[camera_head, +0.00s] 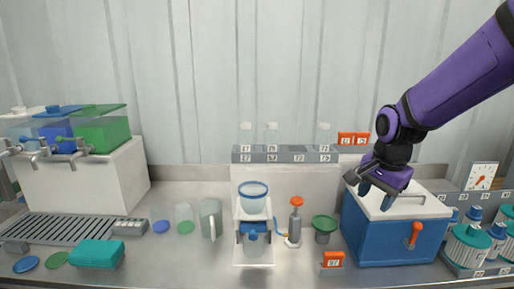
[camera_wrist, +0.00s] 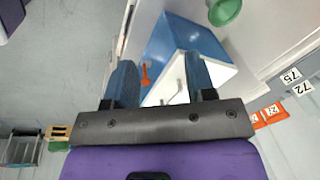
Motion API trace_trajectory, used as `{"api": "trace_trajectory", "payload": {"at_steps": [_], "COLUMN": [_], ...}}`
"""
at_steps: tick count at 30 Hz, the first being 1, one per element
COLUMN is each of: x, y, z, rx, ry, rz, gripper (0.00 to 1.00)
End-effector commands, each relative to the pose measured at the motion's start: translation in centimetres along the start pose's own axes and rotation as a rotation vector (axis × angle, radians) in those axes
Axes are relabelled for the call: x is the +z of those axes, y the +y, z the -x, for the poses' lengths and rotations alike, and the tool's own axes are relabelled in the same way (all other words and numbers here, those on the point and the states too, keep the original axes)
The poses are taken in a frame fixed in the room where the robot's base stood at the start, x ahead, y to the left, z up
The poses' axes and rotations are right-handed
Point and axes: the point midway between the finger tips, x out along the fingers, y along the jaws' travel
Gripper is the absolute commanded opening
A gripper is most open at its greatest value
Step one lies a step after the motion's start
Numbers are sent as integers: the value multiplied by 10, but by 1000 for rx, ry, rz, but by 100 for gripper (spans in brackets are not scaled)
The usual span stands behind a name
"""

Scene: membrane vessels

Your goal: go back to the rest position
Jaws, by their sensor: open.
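My purple arm reaches in from the upper right in the head view. My gripper (camera_head: 376,196) is open, with its two dark blue fingers apart, over the white lid of the blue cooler box (camera_head: 375,238). I see nothing between the fingers. In the wrist view my gripper (camera_wrist: 161,75) shows its fingers spread, with the blue cooler box (camera_wrist: 195,40) and its white lid beyond them. I cannot tell exactly how high the fingertips are above the lid. No rest position is marked in view.
A white stand (camera_head: 253,240) with a clear vessel, an orange-topped pump (camera_head: 295,220) and a green-topped cup (camera_head: 324,228) stand left of the cooler. Green-lidded jars (camera_head: 467,245) and a dial (camera_head: 482,176) are at right. Colored tanks (camera_head: 102,130) stand far left.

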Motion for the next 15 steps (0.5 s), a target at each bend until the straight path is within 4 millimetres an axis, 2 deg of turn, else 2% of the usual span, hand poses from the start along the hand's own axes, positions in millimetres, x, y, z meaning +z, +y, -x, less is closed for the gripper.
{"api": "trace_trajectory", "payload": {"at_steps": [1, 6, 15], "x": [3, 14, 42], "y": [9, 40, 100], "z": [16, 58, 114], "rx": [-19, -59, -111], "ry": [13, 51, 142], "rz": [50, 239, 572], "gripper": [50, 50, 50]}}
